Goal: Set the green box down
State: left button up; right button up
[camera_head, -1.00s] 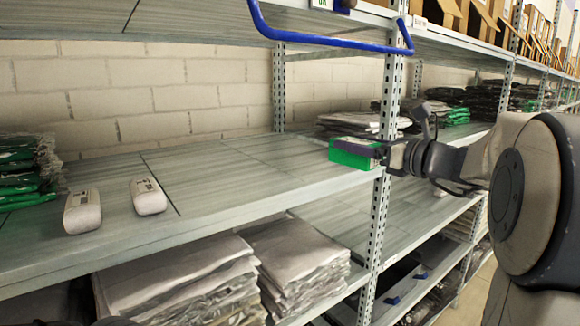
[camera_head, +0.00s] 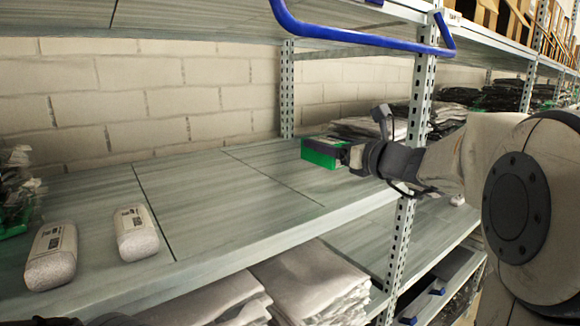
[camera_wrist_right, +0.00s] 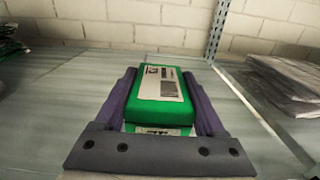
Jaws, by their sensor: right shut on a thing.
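The green box (camera_head: 320,153) has a white label on top. My right gripper (camera_head: 338,152) is shut on it, with a finger on each side. In the right wrist view the green box (camera_wrist_right: 159,97) lies between the dark fingers of my right gripper (camera_wrist_right: 162,100), label up. The box is over the right part of the middle shelf (camera_head: 225,195), near the upright post. Whether its underside touches the shelf cannot be told.
Two white packages (camera_head: 52,256) (camera_head: 136,232) lie on the shelf at the left. Stacked wrapped garments (camera_head: 368,128) are behind the post (camera_head: 415,120). A blue rail (camera_head: 360,41) hangs overhead. The shelf's middle is clear.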

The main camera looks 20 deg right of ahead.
aim_at(307, 152)
jog(key=w+a+f, duration=0.2)
jog(key=w+a, duration=0.1)
jog(key=shift+a+f+p, duration=0.1)
jog(key=shift+f+p, duration=0.25)
notch_tip(307, 152, down, 3)
jog(key=shift+f+p, duration=0.15)
jog(key=shift+p, duration=0.4)
jog(key=shift+f, duration=0.25)
jog(key=shift+f, duration=0.2)
jog(key=o, duration=1.3)
